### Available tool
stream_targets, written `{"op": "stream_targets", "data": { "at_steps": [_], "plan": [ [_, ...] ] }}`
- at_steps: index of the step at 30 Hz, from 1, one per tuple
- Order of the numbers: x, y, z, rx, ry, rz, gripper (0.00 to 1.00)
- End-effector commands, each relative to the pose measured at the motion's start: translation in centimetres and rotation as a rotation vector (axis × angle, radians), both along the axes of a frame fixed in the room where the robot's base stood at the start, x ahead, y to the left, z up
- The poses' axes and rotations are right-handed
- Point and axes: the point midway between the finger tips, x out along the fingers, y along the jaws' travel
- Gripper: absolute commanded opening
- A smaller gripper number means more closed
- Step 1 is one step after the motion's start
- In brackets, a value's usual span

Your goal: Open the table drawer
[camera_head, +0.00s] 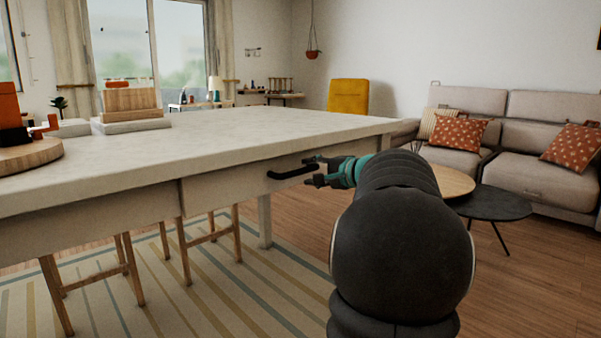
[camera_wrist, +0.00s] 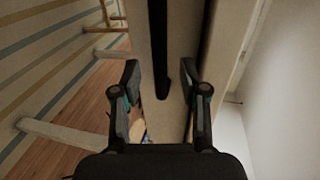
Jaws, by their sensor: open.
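The white table (camera_head: 250,137) stands at left and middle in the head view. Its drawer front (camera_head: 230,189) lies under the tabletop edge. A black bar handle (camera_head: 292,172) is fixed on that front. My gripper (camera_head: 312,170) is open at the right end of the handle. In the wrist view the handle (camera_wrist: 161,60) runs down between the two open fingers (camera_wrist: 160,82), with a gap on each side. I cannot tell how far the fingertips reach past the bar. The drawer front appears flush with the table.
A round black side table (camera_head: 490,204) and a sofa (camera_head: 535,160) stand at right. Chairs (camera_head: 125,275) are under the table on a striped rug (camera_head: 230,290). Wooden floor between table and sofa is partly hidden by my arm. Several items sit on the tabletop's left end.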

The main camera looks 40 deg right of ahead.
Motion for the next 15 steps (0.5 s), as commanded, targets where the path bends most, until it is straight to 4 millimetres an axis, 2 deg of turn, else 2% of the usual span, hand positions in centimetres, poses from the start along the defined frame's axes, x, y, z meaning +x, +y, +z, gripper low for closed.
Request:
{"op": "stream_targets", "data": {
  "at_steps": [1, 6, 15],
  "plan": [
    [0.9, 0.1, -0.2, 0.001, 0.001, 0.002, 0.43],
    [3.1, 0.3, -0.6, 0.000, 0.000, 0.002, 0.43],
    [4.4, 0.3, -0.9, 0.000, 0.000, -0.001, 0.43]
  ]
}}
